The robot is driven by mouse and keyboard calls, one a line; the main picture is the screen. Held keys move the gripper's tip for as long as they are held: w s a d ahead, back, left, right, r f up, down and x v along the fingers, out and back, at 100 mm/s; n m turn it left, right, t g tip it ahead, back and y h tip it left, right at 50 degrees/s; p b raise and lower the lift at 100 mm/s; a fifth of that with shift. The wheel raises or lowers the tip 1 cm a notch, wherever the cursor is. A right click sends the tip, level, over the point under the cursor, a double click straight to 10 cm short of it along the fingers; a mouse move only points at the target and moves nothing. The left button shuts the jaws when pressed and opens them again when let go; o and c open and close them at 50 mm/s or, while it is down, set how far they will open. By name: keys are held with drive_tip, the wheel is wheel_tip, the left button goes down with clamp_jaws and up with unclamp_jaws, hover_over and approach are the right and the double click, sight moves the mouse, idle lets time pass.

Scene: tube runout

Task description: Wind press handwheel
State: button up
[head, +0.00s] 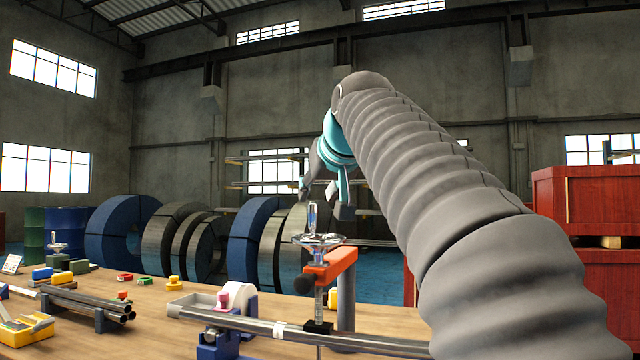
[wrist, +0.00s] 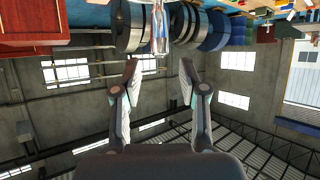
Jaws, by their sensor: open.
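The press (head: 330,266) is an orange clamp frame on a grey post at the workbench's front. Its shiny handwheel (head: 320,240) sits on top of a vertical screw, with a clear upright crank handle (head: 312,216) on its left side. My gripper (head: 323,198) is open and empty, just above the handwheel in the head view, fingers pointing down. In the wrist view, which is upside down, the open fingers (wrist: 160,68) spread on either side of the line to the clear handle (wrist: 159,32), which lies beyond the tips. No contact shows.
A long steel tube (head: 290,330) runs under the press through a blue stand (head: 220,343). A tape roll (head: 238,297), a tube rack (head: 90,307) and small coloured blocks stand on the bench (head: 150,312). Red crates (head: 585,200) are at right; large coils (head: 120,230) stand behind.

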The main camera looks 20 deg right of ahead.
sight(312, 203)
drive_tip(key=x, duration=0.5)
drive_tip(key=shift+w+f+b, duration=0.1)
drive_tip(key=shift+w+b, duration=0.05)
drive_tip(key=shift+b, duration=0.2)
clamp_jaws()
